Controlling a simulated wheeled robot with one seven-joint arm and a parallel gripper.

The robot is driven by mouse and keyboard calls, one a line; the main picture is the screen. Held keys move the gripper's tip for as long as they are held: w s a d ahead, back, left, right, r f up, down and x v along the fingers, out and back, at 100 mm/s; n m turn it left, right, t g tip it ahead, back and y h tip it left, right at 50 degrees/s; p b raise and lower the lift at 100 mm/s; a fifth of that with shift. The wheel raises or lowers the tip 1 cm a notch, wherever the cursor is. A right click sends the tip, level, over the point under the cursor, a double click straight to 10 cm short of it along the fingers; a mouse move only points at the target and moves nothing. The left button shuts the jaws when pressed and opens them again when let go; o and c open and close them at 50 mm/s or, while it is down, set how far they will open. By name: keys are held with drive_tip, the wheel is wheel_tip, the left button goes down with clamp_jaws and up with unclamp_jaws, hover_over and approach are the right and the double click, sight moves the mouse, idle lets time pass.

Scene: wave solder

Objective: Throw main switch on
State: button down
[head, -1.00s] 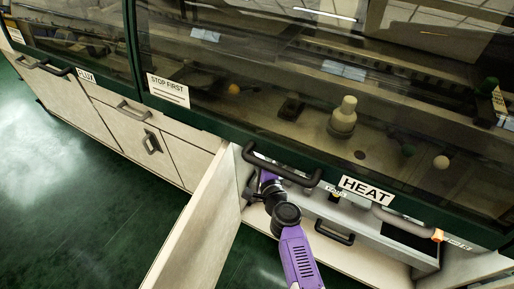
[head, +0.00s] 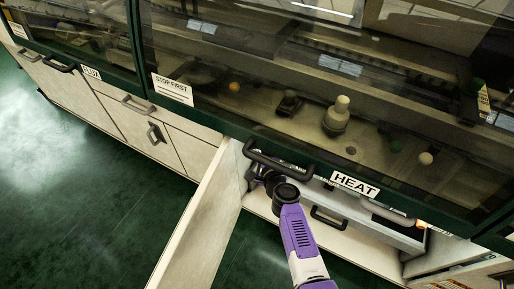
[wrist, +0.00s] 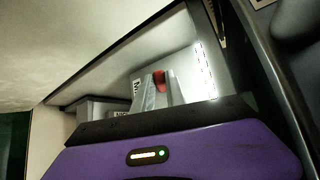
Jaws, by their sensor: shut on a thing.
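The red main switch (wrist: 159,78) shows as a small red piece between my fingers in the wrist view, in front of a pale panel with a partly covered label (wrist: 137,88). My gripper (wrist: 162,92) is shut on it, and its grey fingers stand on either side of the red. Most of the switch is hidden, so I cannot tell its position. In the head view my purple arm reaches into the open cabinet below the HEAT sign (head: 355,185). My gripper there is mostly hidden by the dark bar handle (head: 280,160) and my wrist.
An open pale door (head: 200,222) stands left of my arm. A grey drawer unit with a dark handle (head: 328,217) is to the right inside the cabinet. The glazed hood with its dark green frame (head: 220,125) overhangs the opening. Open green floor (head: 80,200) lies at left.

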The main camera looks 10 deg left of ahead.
drive_tip(key=c, duration=1.4)
unclamp_jaws()
drive_tip(key=shift+o, duration=0.2)
drive_tip(key=p+v, duration=0.4)
drive_tip(key=v, duration=0.3)
drive_tip(key=shift+s+d, duration=0.2)
drive_tip(key=shift+s, duration=0.15)
drive_tip(key=shift+r, duration=0.1)
